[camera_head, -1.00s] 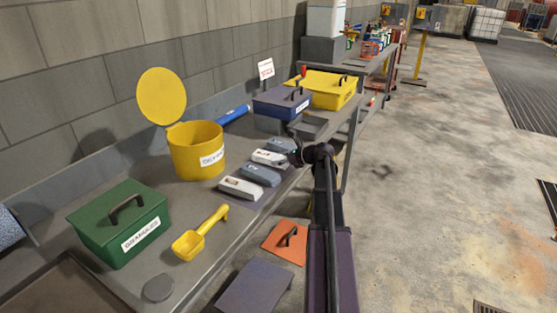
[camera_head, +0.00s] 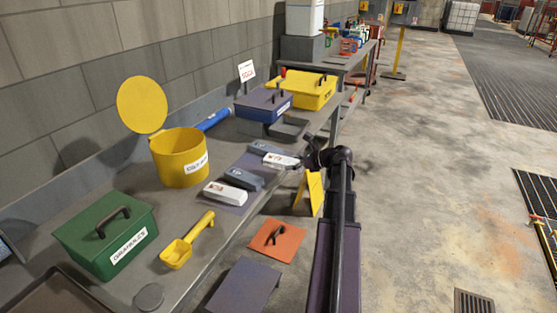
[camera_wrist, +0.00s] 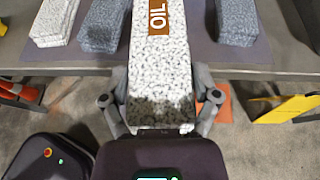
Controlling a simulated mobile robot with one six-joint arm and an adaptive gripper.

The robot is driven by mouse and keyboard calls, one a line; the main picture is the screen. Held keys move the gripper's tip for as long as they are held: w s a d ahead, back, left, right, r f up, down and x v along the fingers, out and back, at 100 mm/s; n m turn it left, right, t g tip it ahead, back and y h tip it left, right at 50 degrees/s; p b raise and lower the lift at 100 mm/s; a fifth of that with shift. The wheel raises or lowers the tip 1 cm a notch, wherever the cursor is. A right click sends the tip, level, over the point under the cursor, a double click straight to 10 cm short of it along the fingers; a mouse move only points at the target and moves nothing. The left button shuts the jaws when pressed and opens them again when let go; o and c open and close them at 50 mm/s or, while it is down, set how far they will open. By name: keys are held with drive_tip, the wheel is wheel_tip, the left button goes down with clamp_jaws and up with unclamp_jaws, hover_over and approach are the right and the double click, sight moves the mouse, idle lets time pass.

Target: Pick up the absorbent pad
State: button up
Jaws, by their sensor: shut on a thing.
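A white speckled absorbent pad (camera_wrist: 157,70) with a brown OIL label lies between the fingers of my gripper (camera_wrist: 157,92) in the wrist view. The fingers are shut on its near end, one on each side; that end is dark grey. In the head view the pad (camera_head: 280,160) sticks out from my gripper (camera_head: 307,158) at the bench's front edge. Whether it touches the mat beneath cannot be told. Another white pad (camera_head: 224,193) and two blue-grey pads (camera_head: 243,178) (camera_head: 263,147) lie on the dark mat (camera_head: 237,207).
The grey bench (camera_head: 108,283) also bears a yellow open-lidded bin (camera_head: 178,165), a green box (camera_head: 103,242), a yellow scoop (camera_head: 187,243), a blue box (camera_head: 262,106) and a yellow box (camera_head: 310,94). A yellow floor sign (camera_head: 316,190) stands just below my gripper. Concrete floor is open to the right.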

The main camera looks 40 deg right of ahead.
drive_tip(key=shift+s+d+r, duration=0.1)
drive_tip(key=shift+s+d, duration=0.2)
drive_tip(key=shift+s, duration=0.45)
drive_tip(key=shift+s+d+r, duration=0.1)
drive_tip(key=shift+s+d, duration=0.15)
drive_tip(key=shift+s, duration=0.5)
wheel_tip(320, 180, up, 14)
drive_tip(key=p, duration=1.4)
drive_tip(key=shift+f, duration=0.2)
